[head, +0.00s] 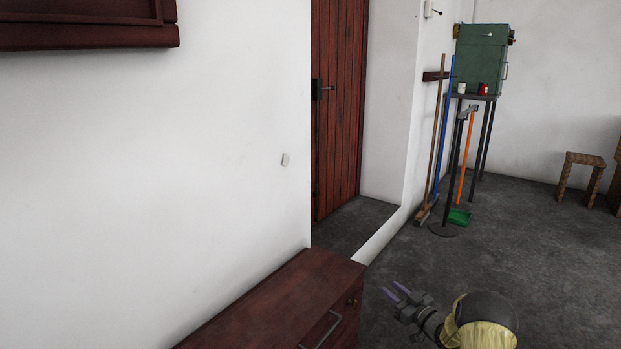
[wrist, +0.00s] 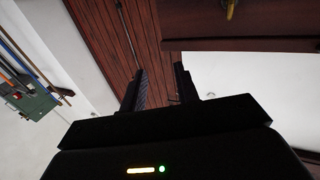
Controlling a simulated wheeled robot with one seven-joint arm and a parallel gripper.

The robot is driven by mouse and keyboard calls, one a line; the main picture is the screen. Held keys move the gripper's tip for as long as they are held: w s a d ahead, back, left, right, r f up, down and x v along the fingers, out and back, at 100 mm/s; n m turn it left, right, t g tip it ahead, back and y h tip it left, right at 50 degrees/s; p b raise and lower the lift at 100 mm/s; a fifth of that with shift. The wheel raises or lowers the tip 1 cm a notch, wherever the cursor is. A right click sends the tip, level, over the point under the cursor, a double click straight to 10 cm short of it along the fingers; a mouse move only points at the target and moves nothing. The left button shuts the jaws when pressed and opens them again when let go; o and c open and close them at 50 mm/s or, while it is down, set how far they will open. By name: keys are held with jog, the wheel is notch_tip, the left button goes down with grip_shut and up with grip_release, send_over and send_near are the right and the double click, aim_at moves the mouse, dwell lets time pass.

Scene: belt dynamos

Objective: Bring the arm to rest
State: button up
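My gripper (head: 397,293) shows low in the head view, just right of the dark red wooden cabinet (head: 270,296) and apart from it, above the dark floor. Its two fingers are spread with a gap between them. In the wrist view the gripper (wrist: 162,88) also shows two dark fingers apart, with nothing between them. Behind the fingers in that view are the red plank door (wrist: 115,35) and part of a dark red wooden piece.
The red door (head: 336,100) stands in a recess behind the cabinet. A green box (head: 483,58) sits on a tall stand at the back right, with brooms (head: 434,140) beside it. A wicker stool (head: 581,172) is at far right. The floor (head: 520,235) between is clear.

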jog(key=s+a+r+m+g+h+p, duration=0.2)
jog(key=s+r+h+p, duration=0.15)
jog(key=r, duration=0.35)
jog(key=s+a+r+m+g+h+p, duration=0.2)
jog(key=s+r+h, duration=0.3)
jog(key=r, duration=0.2)
jog(key=s+a+r+m+g+p, duration=0.1)
jog(key=s+a+r+g+p, duration=0.15)
jog(key=s, duration=0.85)
jog(key=s+a+r+m+g+p, duration=0.15)
jog(key=s+g, duration=0.25)
jog(key=s, duration=0.7)
jog(key=s+a+r+g+p, duration=0.1)
jog(key=s+a+r+g, duration=0.15)
jog(key=s, duration=0.85)
notch_tip(320, 180, up, 37)
jog(key=p, duration=3.7)
jog(key=shift+w+h, duration=0.35)
jog(key=shift+h, duration=0.1)
jog(key=shift+r, duration=0.1)
